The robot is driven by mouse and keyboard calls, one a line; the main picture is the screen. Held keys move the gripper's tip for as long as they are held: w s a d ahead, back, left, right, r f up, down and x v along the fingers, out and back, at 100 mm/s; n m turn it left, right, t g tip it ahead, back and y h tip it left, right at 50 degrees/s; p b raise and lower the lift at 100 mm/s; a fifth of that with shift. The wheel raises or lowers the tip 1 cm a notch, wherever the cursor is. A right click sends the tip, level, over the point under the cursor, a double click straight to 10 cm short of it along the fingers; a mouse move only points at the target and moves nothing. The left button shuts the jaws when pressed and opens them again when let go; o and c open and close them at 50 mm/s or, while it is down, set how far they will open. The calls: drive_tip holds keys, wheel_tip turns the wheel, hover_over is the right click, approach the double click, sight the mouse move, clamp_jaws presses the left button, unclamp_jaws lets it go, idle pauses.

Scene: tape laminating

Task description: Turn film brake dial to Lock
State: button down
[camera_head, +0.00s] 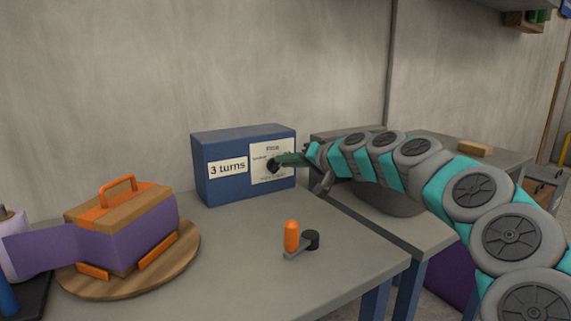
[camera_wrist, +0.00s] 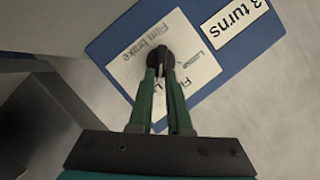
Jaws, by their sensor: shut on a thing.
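The film brake dial (camera_wrist: 160,56) is a small dark knob on a white label plate (camera_wrist: 190,42) in the wrist view. The plate is on the front of a blue box (camera_head: 228,190) on the table. In the head view the dial (camera_head: 272,166) shows at the tip of my gripper (camera_head: 280,162). My gripper (camera_wrist: 161,74) has green fingers, closed on the dial. The label reads "Film brake" along one side; other words are partly hidden by the fingers, so the dial's setting cannot be told.
A "3 turns" sign (camera_head: 227,168) is on the box. An orange-handled crank (camera_head: 292,237) stands on the table (camera_head: 230,270) in front. At left, a purple-wrapped case (camera_head: 125,230) sits on a round wooden turntable (camera_head: 170,272). A second table (camera_head: 440,150) is behind my arm.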

drive_tip(key=shift+d+f+m, duration=0.1)
drive_tip(key=shift+m, duration=0.3)
drive_tip(key=shift+y, duration=0.3)
drive_tip(key=c, duration=0.9)
unclamp_jaws()
drive_tip(key=shift+o, duration=0.2)
drive_tip(key=v, duration=0.7)
drive_tip(key=shift+s+d+b, duration=0.15)
drive_tip(key=shift+d+b, duration=0.2)
